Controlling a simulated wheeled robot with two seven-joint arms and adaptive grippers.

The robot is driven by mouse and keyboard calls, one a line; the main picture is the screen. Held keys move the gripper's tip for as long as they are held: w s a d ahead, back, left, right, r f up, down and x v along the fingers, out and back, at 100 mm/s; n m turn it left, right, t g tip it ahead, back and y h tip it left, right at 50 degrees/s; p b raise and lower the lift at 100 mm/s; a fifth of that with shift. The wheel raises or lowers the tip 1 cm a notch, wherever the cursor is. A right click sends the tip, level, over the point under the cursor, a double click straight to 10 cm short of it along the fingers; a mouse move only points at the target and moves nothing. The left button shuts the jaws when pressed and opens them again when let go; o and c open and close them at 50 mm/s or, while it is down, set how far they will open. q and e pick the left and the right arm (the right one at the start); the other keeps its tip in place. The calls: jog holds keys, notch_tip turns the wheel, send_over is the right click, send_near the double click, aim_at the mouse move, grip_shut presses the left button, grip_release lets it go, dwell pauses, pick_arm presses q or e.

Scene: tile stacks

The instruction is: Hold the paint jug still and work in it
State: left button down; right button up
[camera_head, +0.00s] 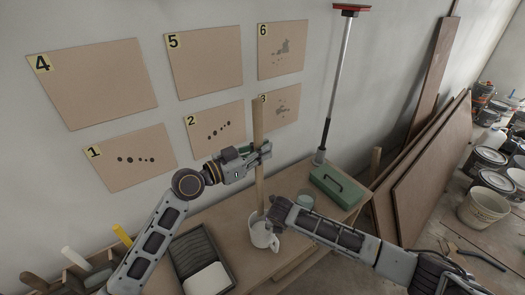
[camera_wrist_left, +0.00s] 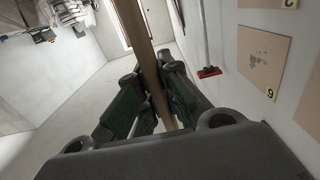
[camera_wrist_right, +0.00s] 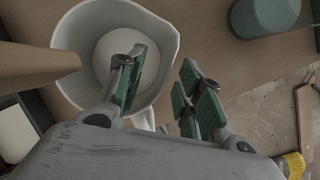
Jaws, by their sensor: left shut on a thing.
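The white paint jug (camera_head: 262,237) stands on the wooden bench; it also shows in the right wrist view (camera_wrist_right: 164,88), with pale paint inside. My left gripper (camera_head: 262,151) is shut on a long wooden stick (camera_head: 259,185), held nearly upright; the stick also shows between the fingers in the left wrist view (camera_wrist_left: 142,50). The stick's lower end is by the jug's rim; in the right wrist view it overlaps the left rim. My right gripper (camera_wrist_right: 163,88) is open at the jug, one finger over its mouth and the other outside, near the handle. The handle is partly hidden.
A black paint tray (camera_head: 181,258) lies on the bench left of the jug. A green toolbox (camera_head: 338,186) and a small grey-green pot (camera_head: 306,199) stand to the right. Numbered panels hang on the wall behind. Boards lean at the right, with buckets and tins on the floor beyond.

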jog(key=v, duration=1.1)
jog(key=shift+r, duration=0.1)
dwell(0.6)
